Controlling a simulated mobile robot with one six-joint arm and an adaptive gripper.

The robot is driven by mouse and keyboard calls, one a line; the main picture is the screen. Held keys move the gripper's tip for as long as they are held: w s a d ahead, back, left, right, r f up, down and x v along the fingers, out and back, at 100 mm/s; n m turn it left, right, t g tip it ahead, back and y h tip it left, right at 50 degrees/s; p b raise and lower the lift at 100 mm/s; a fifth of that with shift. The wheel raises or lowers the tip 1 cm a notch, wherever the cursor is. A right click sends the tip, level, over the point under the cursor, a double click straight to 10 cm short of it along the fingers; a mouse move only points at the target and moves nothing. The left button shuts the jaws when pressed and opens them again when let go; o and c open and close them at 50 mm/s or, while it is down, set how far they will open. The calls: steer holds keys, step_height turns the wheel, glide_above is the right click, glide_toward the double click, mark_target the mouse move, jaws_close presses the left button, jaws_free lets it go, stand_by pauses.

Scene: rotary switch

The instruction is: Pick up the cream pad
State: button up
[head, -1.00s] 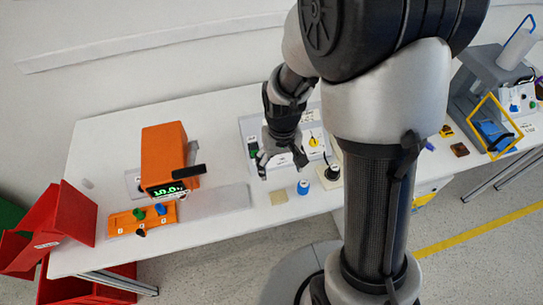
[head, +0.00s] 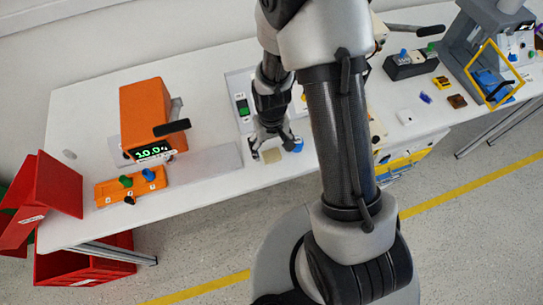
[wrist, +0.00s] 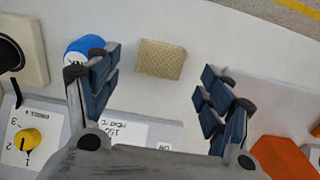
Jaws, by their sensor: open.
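The cream pad (head: 271,156) is a small, flat, textured square lying on the white table near its front edge. In the wrist view the pad (wrist: 161,59) lies beyond the fingertips, between their lines and nearer the left finger. My gripper (head: 272,150) is open and empty, above the table at the pad's back side. In the wrist view its two dark-blue padded fingers (wrist: 158,88) are spread wide. I cannot tell the exact height above the pad. A blue round object (wrist: 84,50) stands just left of the pad, partly behind the left finger.
The blue object (head: 297,144) is close beside the right finger. A switch panel with a yellow knob (wrist: 28,139) is at lower left in the wrist view. An orange device (head: 150,115) and a grey plate (head: 205,167) stand left of the pad. The table's front edge is near.

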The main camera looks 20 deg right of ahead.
mark_target(272, 155)
step_height(272, 155, down, 3)
steer(key=shift+f+b, duration=0.15)
steer(key=shift+b, duration=0.3)
steer(key=c, duration=1)
